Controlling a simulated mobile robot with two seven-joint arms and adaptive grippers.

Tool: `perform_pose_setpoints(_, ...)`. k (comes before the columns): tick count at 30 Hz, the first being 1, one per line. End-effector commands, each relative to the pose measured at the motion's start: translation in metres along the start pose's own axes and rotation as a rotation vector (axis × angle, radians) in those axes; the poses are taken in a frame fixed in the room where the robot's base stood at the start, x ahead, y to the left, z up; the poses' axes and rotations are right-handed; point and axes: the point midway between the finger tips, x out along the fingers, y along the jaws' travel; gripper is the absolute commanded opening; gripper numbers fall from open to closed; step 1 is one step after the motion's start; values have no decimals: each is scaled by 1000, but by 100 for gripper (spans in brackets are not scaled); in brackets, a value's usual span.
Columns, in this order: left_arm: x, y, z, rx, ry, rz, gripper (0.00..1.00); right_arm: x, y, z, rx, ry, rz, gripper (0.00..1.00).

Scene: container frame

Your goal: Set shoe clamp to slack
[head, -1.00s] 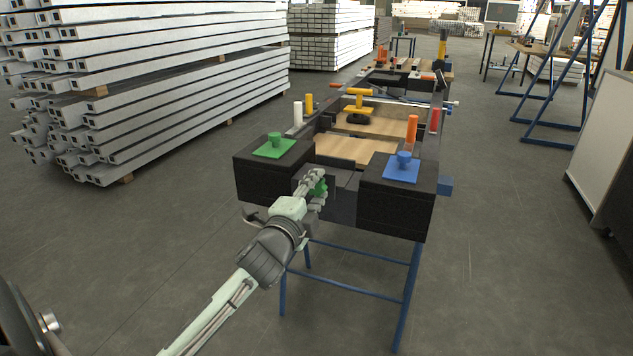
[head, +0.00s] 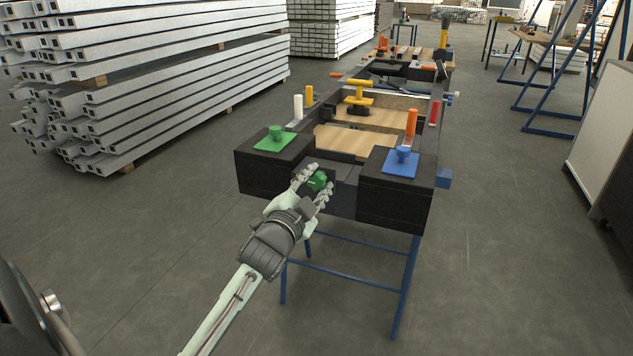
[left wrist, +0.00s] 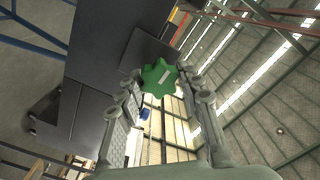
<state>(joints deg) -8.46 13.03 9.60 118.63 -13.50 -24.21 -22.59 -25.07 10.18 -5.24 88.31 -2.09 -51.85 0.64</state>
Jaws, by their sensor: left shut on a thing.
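A green star-shaped knob (head: 319,181) sits on the near face of the black container frame (head: 395,205), in the gap between its two front blocks. My left gripper (head: 314,186) is at this knob, with a finger on either side of it, and is shut on it. In the left wrist view the green knob (left wrist: 159,77) shows between the fingertips (left wrist: 162,85), with a pale mark on its face. Whatever the knob connects to behind is hidden. My right gripper is in neither view.
A green plate with a peg (head: 275,141) tops the left block and a blue one (head: 402,162) the right block. A yellow clamp (head: 358,94) and wooden boards (head: 350,143) lie behind. Blue legs (head: 408,285) stand below.

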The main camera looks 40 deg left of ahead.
Motion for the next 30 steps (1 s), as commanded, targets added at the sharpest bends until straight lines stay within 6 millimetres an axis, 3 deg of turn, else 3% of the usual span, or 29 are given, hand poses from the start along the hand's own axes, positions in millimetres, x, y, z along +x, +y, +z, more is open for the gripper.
perform_pose_setpoints(11,0,0,0,-4,-1,0,7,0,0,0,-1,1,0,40)
perform_pose_setpoints(12,0,0,0,-4,-1,0,38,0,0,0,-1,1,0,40)
perform_pose_setpoints(17,0,0,0,-3,-1,0,57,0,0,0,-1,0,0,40)
perform_pose_setpoints(26,-1,0,0,-3,-1,0,57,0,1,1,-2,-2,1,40)
perform_pose_setpoints(30,-14,1,1,-3,-1,2,57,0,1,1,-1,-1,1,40)
